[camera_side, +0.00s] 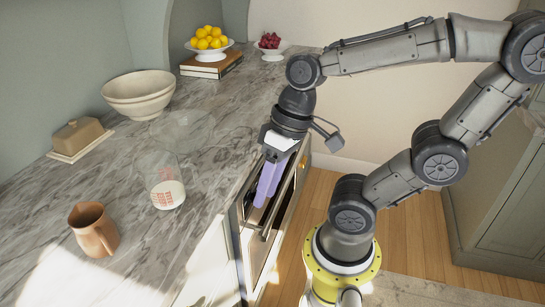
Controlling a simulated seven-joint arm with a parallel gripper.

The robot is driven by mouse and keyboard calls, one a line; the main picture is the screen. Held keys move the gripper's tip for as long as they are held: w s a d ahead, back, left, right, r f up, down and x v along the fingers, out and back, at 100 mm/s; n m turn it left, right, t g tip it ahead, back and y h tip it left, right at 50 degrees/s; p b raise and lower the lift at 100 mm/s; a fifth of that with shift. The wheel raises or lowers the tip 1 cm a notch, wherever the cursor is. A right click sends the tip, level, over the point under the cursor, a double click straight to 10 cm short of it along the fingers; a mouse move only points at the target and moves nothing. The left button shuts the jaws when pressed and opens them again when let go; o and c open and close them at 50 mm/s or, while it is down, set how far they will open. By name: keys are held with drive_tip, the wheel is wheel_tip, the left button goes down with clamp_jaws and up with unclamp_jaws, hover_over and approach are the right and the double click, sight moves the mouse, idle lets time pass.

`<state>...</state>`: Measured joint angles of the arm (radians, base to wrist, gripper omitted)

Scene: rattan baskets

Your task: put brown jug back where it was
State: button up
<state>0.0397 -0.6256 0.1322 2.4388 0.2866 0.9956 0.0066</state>
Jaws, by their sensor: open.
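The brown jug (95,230) stands upright on the marble counter at the lower left, near the sunlit patch. My gripper (265,190) has purple fingers and points down beside the counter's front edge, in front of the appliance. It is well to the right of the jug and apart from it. The fingers are seen nearly edge-on; they are open, and I see nothing held between them.
On the marble counter (115,185) are a clear measuring jug (165,190), a butter dish (80,138), stacked bowls (138,95), books (212,65) with a lemon bowl, and a raspberry dish (270,48). An appliance with a bar handle (282,208) is below.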

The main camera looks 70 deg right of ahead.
drive_tip(key=d+r+t+h, duration=0.1)
drive_tip(key=d+r+n+t+h, duration=0.1)
drive_tip(key=d, duration=0.1)
drive_tip(key=d+r+n+t, duration=0.1)
drive_tip(key=shift+w+d+r+h, duration=0.25)
drive_tip(key=shift+d+h, duration=0.05)
drive_tip(key=shift+h, duration=0.1)
